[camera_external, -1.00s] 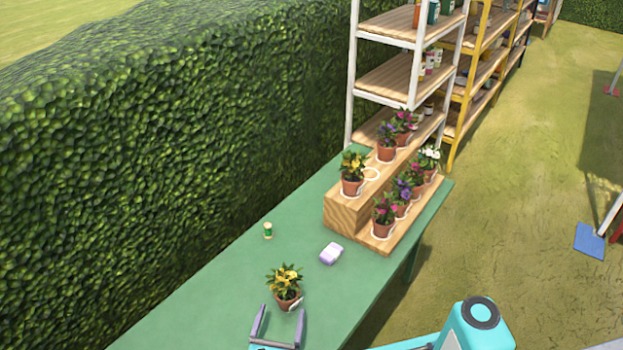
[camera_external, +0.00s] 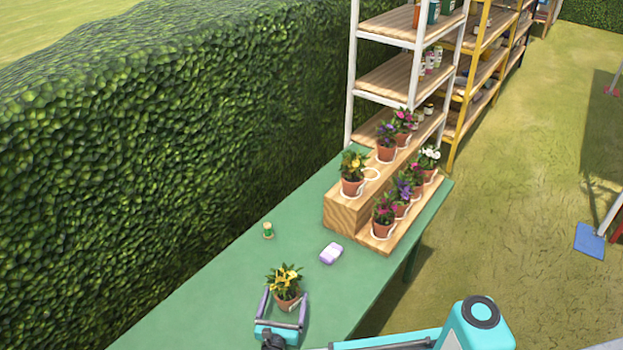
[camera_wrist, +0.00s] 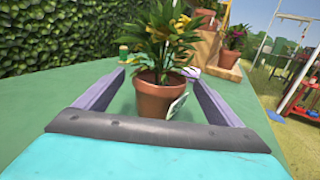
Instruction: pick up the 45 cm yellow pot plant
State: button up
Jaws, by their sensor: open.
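A yellow-flowered plant in a terracotta pot (camera_external: 287,299) stands upright on the green table, with a small pale tag on its pot. My gripper (camera_external: 283,296) is open, with one purple finger on each side of this pot. In the wrist view the pot (camera_wrist: 154,98) sits between the two fingers (camera_wrist: 154,85), and I see gaps beside it. A second yellow-flowered pot plant (camera_external: 352,184) stands on the upper wooden step of the display. I cannot read the tag, so I cannot tell the size of either plant.
The green table (camera_external: 215,295) runs along a tall hedge (camera_external: 180,150).

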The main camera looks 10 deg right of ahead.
aim_at(289, 281)
jog(key=shift+x, duration=1.05)
jog(key=shift+w, duration=0.1)
jog(key=shift+x, duration=2.5)
jog(key=shift+c, duration=0.3)
jog(key=c, duration=1.4)
